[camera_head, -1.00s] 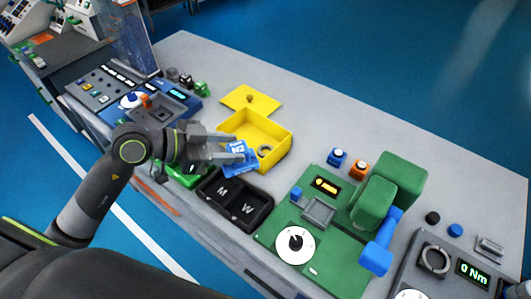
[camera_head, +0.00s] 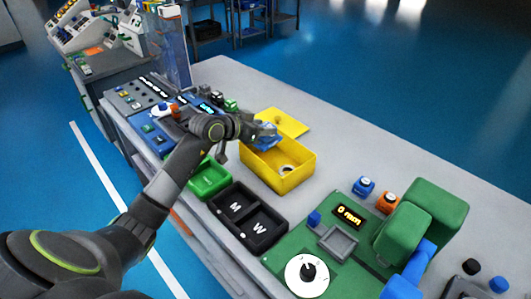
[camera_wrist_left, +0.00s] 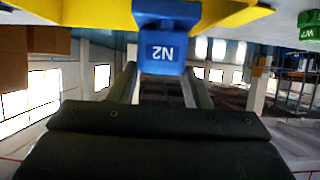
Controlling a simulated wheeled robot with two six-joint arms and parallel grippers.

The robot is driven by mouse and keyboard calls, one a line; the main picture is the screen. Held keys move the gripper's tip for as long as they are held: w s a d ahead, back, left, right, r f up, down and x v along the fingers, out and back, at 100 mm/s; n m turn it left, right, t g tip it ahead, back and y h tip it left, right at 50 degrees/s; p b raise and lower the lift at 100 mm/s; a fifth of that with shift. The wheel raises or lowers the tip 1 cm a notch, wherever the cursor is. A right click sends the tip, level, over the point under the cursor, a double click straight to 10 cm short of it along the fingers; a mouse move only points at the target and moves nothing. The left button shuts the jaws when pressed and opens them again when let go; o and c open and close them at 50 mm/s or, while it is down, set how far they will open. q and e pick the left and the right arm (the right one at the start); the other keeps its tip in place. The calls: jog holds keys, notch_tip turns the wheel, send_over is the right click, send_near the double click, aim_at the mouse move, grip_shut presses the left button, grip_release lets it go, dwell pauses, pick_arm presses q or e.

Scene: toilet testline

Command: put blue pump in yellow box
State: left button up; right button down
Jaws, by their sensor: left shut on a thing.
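The blue pump, marked N2 (camera_wrist_left: 162,60), is held between the fingers of my left gripper (camera_wrist_left: 160,88). In the head view the blue pump (camera_head: 268,143) shows at the back left part of the yellow box (camera_head: 287,182), with my left gripper (camera_head: 262,133) around it. The gripper is shut on the pump. The yellow box is open at the top and has a grey ring (camera_head: 287,169) on its floor. I cannot tell how far the pump is above the box floor. My right gripper is not in view.
A yellow lid (camera_head: 288,122) lies behind the box. A green tray (camera_head: 209,180) and a black tray marked M and W (camera_head: 247,216) stand in front. A green station (camera_head: 350,240) is to the right. The grey table behind is clear.

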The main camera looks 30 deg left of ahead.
aim_at(262, 141)
pick_arm(q)
notch_tip(262, 141, down, 6)
jog(key=shift+b, duration=0.3)
jog(key=shift+f, duration=0.15)
jog(key=shift+f, duration=0.1)
jog(key=o, duration=1)
jog(key=shift+f, duration=0.1)
jog(key=shift+c, duration=0.2)
jog(key=p+v, duration=0.3)
jog(key=v, duration=0.9)
jog(key=shift+r+p, duration=0.2)
jog(key=shift+p, duration=0.2)
